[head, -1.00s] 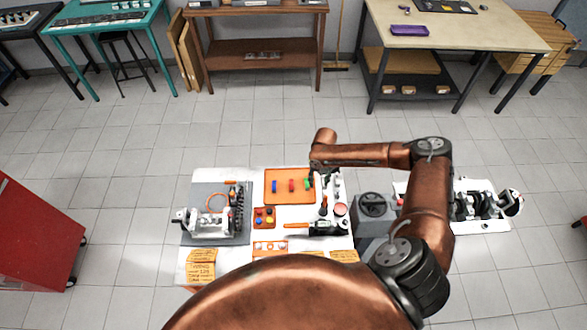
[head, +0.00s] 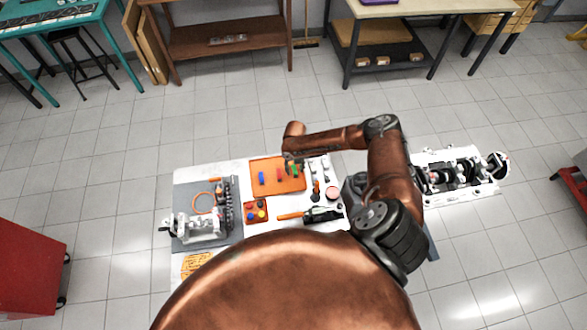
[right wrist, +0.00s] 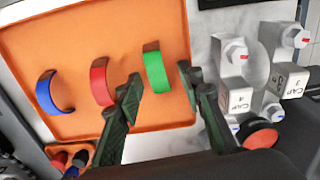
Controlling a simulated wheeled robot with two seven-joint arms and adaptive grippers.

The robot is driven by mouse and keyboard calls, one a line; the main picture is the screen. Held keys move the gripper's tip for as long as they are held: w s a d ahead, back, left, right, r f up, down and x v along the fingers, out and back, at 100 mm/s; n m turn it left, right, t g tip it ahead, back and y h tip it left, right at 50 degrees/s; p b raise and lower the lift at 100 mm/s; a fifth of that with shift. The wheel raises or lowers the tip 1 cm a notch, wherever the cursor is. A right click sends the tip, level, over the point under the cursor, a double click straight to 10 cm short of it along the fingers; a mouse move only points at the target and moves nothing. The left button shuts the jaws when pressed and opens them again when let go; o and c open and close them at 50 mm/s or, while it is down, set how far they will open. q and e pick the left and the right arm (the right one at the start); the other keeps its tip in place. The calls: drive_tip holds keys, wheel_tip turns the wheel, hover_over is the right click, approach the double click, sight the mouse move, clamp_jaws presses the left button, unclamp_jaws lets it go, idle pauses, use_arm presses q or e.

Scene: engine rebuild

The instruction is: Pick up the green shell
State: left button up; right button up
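The green shell (right wrist: 155,72) is a curved half-ring on an orange tray (right wrist: 75,45), to the right of a red shell (right wrist: 102,82) and a blue shell (right wrist: 50,92). In the head view the green shell (head: 297,171) is partly hidden by my right arm. My right gripper (right wrist: 160,78) is open, with one dark green fingertip on each side of the green shell's lower part in the right wrist view. I cannot tell whether the fingers touch it. My right gripper (head: 291,164) hangs over the tray's right part in the head view. My left gripper is out of view.
White blocks marked CAP (right wrist: 240,98) stand right of the tray, with a round red-topped part (right wrist: 260,136) near them. A grey mat holds an engine block (head: 205,226) at left. A small orange tray (head: 256,211) and a tool with an orange handle (head: 292,216) lie in front.

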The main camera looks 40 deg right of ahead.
drive_tip(key=shift+f, duration=0.35)
drive_tip(key=shift+c, duration=0.4)
clamp_jaws()
